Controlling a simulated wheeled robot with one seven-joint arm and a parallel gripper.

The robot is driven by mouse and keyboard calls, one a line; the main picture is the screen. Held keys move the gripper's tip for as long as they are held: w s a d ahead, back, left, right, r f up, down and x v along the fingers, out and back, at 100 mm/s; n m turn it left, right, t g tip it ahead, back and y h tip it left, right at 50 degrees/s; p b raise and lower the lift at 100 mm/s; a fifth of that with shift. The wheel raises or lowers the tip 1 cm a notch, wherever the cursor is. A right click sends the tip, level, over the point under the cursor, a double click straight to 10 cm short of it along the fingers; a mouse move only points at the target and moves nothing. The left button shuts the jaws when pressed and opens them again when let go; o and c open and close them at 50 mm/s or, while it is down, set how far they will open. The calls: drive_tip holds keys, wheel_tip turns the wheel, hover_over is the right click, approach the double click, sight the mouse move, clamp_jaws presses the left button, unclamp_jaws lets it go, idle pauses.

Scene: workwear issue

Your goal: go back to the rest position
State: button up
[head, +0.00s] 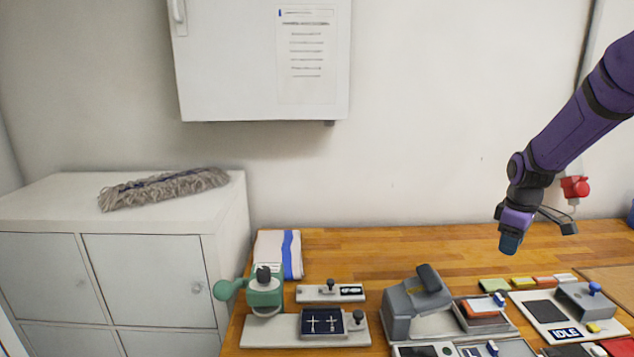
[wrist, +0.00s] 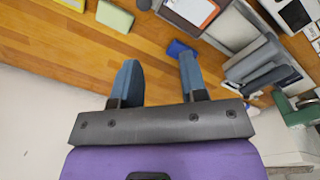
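My gripper (head: 510,243) hangs above the back right part of the wooden table (head: 400,243) in the head view, with its fingers pointing down. In the wrist view its two blue fingers (wrist: 158,64) stand apart with nothing between them, so it is open and empty. The purple arm reaches in from the upper right and touches nothing that I can see.
A grey press-like device (head: 415,302), a green device (head: 264,290) and a board marked IDLE (head: 541,309) stand on the table. A small blue object (wrist: 178,48) lies beyond the fingertips. A white wall cabinet (head: 235,70) hangs above left.

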drive_tip(key=s+a+r+m+t, duration=0.1)
drive_tip(key=s+a+r+m, duration=0.1)
drive_tip(key=s+a+r, duration=0.4)
drive_tip(key=s+a+r+m+t, duration=0.1)
drive_tip(key=s+a+r+m, duration=0.1)
drive_tip(key=s+a+r, duration=0.5)
drive_tip(key=s+a+r+m+t, duration=0.1)
drive_tip(key=s+a+r+m, duration=0.1)
drive_tip(key=s, duration=0.6)
drive_tip(key=s+a+r+m+t, duration=0.1)
drive_tip(key=s+a+r+m, duration=0.1)
drive_tip(key=s, duration=0.7)
drive_tip(key=shift+r+t, duration=0.4)
drive_tip(key=shift+r, duration=0.35)
